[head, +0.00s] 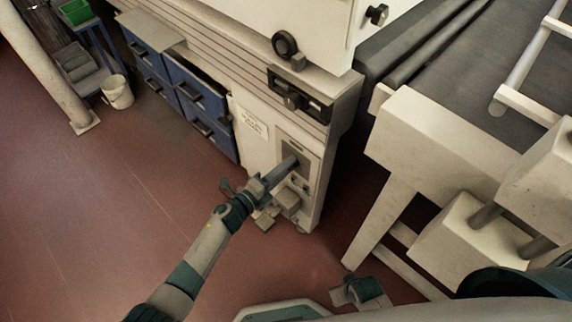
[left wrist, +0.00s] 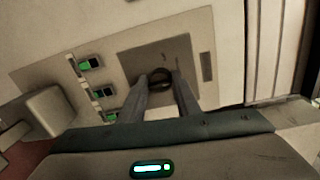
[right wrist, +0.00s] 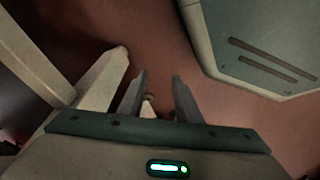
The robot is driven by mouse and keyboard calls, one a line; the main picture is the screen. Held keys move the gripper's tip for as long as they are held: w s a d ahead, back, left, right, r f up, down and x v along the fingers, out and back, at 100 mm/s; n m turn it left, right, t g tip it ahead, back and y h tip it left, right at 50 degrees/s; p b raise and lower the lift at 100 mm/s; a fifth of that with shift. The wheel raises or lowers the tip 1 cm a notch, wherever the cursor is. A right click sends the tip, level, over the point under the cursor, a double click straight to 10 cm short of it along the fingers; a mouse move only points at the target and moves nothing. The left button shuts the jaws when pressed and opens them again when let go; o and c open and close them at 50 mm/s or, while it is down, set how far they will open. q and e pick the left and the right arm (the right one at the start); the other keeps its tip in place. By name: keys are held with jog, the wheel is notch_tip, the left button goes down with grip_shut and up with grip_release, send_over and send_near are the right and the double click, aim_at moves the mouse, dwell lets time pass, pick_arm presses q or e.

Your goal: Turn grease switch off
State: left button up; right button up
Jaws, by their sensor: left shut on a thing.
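In the head view my left gripper (head: 287,168) reaches the control panel (head: 309,150) low on the machine's corner and hides the knob. The knob's exact angle is hard to tell. My right gripper (right wrist: 157,86) is open and empty above the red floor; it also shows at the bottom of the head view (head: 358,289).
Several green-lit rocker switches (left wrist: 91,63) sit beside the plate, and a pale box (left wrist: 54,110) juts out near them. A conveyor frame (head: 430,140) stands to the right. Blue drawers (head: 200,100) and a white bucket (head: 117,92) are at the left. The left floor is clear.

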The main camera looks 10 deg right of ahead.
pick_arm(q)
jog(key=shift+w+f+n+g+h+p, duration=0.15)
jog(key=shift+n+p, duration=0.45)
jog(key=shift+n, duration=2.45)
jog(key=shift+s+r+n+g+h+p, duration=0.2)
jog(key=shift+n+p, duration=0.4)
jog(key=shift+n, duration=2.45)
pick_arm(e)
jog(key=shift+s+f+t, duration=0.2)
jog(key=shift+f, duration=0.75)
jog(key=shift+s+f+t, duration=0.15)
jog(key=shift+f+t, duration=0.05)
jog(key=shift+f, duration=0.75)
pick_arm(q)
jog(key=o, duration=1)
jog(key=shift+f, duration=0.2)
jog(key=shift+a, duration=0.15)
pick_arm(e)
jog(key=shift+a, duration=0.1)
